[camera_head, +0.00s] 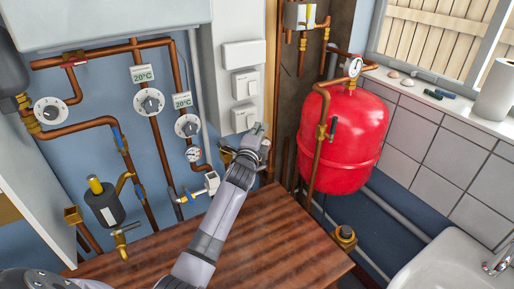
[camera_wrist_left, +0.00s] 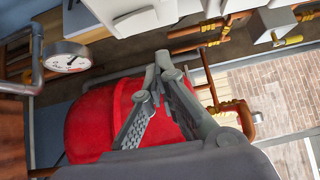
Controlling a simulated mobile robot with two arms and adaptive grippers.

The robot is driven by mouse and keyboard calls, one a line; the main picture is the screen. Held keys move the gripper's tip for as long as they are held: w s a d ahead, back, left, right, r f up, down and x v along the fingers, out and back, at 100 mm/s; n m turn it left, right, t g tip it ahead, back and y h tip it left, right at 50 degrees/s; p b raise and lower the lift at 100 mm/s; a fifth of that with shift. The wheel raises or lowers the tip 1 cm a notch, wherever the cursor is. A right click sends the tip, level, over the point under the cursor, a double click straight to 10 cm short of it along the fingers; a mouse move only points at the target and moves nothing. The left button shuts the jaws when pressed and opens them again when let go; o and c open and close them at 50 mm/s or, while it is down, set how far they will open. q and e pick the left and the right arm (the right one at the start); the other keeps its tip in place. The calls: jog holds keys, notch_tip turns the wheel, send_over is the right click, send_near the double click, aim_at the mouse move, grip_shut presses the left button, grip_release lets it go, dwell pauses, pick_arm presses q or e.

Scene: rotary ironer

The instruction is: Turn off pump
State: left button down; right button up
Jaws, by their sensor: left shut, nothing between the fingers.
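White wall switches are stacked on the grey-white panel: an upper one (camera_head: 245,84) and a lower one (camera_head: 243,118), below a blank white box (camera_head: 244,54). I cannot tell from the frames which of them belongs to the pump. My left gripper (camera_head: 258,128) is beside the lower switch, just right of and below it. Whether it touches the switch is unclear. In the left wrist view the gripper (camera_wrist_left: 164,62) is shut and empty, with its tips close to white casing (camera_wrist_left: 140,18) at the top. My right gripper is out of view.
A red tank (camera_head: 342,140) with a gauge (camera_head: 355,67) stands right of the gripper. Copper pipes, dials (camera_head: 149,101) and a white valve (camera_head: 211,183) line the wall to the left. A wooden top (camera_head: 280,240) lies below my arm; a sink (camera_head: 455,262) is at lower right.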

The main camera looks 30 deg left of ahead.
pick_arm(q)
jog(key=b+v, duration=0.2)
jog(key=v, duration=0.8)
jog(key=shift+r, duration=0.5)
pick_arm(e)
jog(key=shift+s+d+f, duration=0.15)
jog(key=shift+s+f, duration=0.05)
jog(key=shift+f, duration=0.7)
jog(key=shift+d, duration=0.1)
